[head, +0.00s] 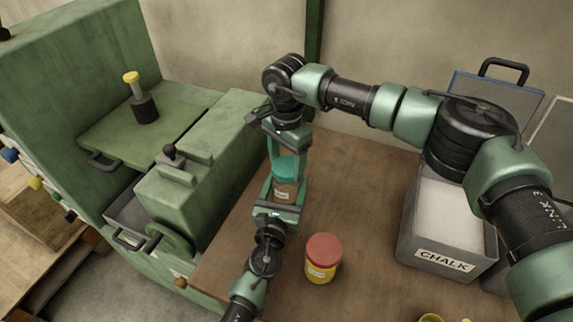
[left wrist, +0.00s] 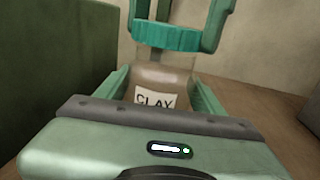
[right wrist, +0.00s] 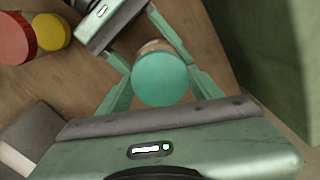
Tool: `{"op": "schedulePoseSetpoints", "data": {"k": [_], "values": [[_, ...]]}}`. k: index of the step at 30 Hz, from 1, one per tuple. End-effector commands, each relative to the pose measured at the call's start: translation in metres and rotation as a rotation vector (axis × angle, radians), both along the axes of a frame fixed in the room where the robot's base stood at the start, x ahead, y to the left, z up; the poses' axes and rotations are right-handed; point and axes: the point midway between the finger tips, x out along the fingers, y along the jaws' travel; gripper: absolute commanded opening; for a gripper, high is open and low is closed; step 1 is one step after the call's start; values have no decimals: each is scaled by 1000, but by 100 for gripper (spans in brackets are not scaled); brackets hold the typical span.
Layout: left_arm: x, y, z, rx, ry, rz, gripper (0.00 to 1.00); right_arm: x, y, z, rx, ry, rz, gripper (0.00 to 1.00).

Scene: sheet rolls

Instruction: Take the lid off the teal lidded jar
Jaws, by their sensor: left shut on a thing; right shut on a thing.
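The teal lidded jar (head: 283,189) has a clear body with brown contents and a label reading CLAY in the left wrist view (left wrist: 155,98). Its teal lid (head: 286,167) is at the top of the body; whether a slight gap lies between them I cannot tell. My left gripper (head: 280,192) is shut around the jar body from the front. My right gripper (head: 287,157) comes from above and is shut on the lid, which shows as a round disc in the right wrist view (right wrist: 160,80). The jar looks upright, at the table's left side; its base is hidden.
A yellow jar with a red lid (head: 323,258) stands to the right of my left arm. A grey CHALK box (head: 446,255) is further right. A green machine (head: 212,165) stands close on the left. Bare brown tabletop (head: 362,205) lies between jar and box.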

Motion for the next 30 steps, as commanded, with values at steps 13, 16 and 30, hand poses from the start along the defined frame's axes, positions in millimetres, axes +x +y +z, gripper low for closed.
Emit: {"op": "schedulePoseSetpoints", "data": {"k": [13, 16, 30], "values": [[0, 0, 1, 0, -1, 0, 0, -1, 0, 6, 0, 3, 1, 16], [0, 0, 1, 0, -1, 0, 0, -1, 0, 7, -1, 2, 1, 16], [0, 0, 1, 0, -2, 1, 0, -1, 0, 46, -1, 4, 1, 16]]}}
